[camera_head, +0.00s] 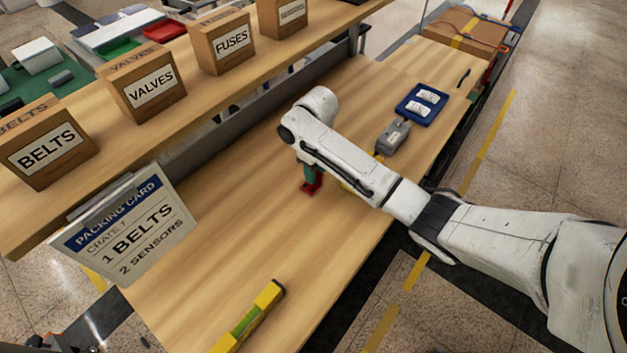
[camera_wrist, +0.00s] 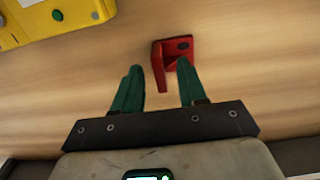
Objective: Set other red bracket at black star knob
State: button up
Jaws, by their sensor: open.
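A red bracket (camera_head: 311,187) lies on the wooden bench directly below my gripper (camera_head: 309,175). In the wrist view the red bracket (camera_wrist: 181,47) shows a flat foot with a dark hole and an upright plate. My gripper (camera_wrist: 158,69) is open, with its green fingers pointing at the bracket. The plate appears between the two fingertips, nearer the right one; I cannot tell whether they touch. I cannot make out a black star knob or a second red bracket in either view; my arm covers part of the bench.
A yellow object (camera_wrist: 55,18) with a green button lies near the bracket. A yellow level (camera_head: 249,317) lies at the bench's front. A grey box (camera_head: 393,137) and a blue tray (camera_head: 421,104) are behind my arm. Labelled cartons (camera_head: 150,88) stand on the raised shelf. Bench left of the bracket is clear.

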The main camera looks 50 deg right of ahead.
jog(key=shift+c, duration=0.4)
grip_shut()
